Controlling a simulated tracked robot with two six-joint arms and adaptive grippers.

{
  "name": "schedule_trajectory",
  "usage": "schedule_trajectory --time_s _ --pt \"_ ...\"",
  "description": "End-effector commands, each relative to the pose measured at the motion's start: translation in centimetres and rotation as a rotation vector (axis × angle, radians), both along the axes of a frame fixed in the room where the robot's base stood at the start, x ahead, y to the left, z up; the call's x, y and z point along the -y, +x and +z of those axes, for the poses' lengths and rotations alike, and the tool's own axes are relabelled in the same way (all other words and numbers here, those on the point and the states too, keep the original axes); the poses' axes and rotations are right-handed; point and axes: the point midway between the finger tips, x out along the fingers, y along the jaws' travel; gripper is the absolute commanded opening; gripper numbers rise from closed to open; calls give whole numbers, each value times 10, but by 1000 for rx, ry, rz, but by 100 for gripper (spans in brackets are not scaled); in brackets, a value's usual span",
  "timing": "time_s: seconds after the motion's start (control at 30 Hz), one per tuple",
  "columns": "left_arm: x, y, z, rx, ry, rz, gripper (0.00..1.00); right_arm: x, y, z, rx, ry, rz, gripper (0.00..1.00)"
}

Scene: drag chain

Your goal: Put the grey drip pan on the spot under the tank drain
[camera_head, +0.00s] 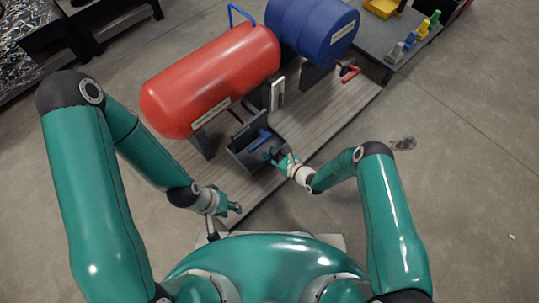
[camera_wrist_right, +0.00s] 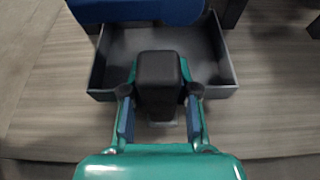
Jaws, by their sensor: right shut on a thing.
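The grey drip pan (camera_head: 240,158) is a dark, open, shallow box on the wooden platform, in front of the red tank (camera_head: 215,78). My right gripper (camera_head: 284,160) is at its near side, shut on the pan's dark block-shaped handle (camera_wrist_right: 159,80). In the right wrist view the pan (camera_wrist_right: 218,60) extends ahead of the fingers, its inside mostly bare. A blue part (camera_wrist_right: 140,10) crosses above its far edge. My left gripper (camera_head: 236,208) is left of the pan, near the platform's front edge, apart from it; its finger opening is unclear. The tank drain cannot be made out clearly.
A blue tank (camera_head: 312,30) stands behind and right of the red tank, with a red lever (camera_head: 349,72) by it. Dark supports (camera_head: 204,142) hold the red tank. The platform (camera_head: 325,115) is clear to the right. A dark bench (camera_head: 380,45) stands at the back right.

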Motion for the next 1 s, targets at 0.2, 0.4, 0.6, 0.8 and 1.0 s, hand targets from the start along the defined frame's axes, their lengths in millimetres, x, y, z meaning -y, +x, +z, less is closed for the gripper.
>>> schedule_trajectory --time_s 0.2,0.4,0.6,0.8,1.0 --pt "0 0 -32 0 0 1 40 -5 0 -35 1 2 9 0" --pt "0 0 -32 0 0 1 40 -7 0 -35 1 2 14 0" --pt "0 0 -34 1 0 0 40 -7 0 -37 1 2 14 0" --pt "0 0 -33 1 0 1 40 -7 -1 -37 -1 1 14 54" --pt "0 0 -34 1 0 1 40 -6 -1 -37 -1 1 13 54"
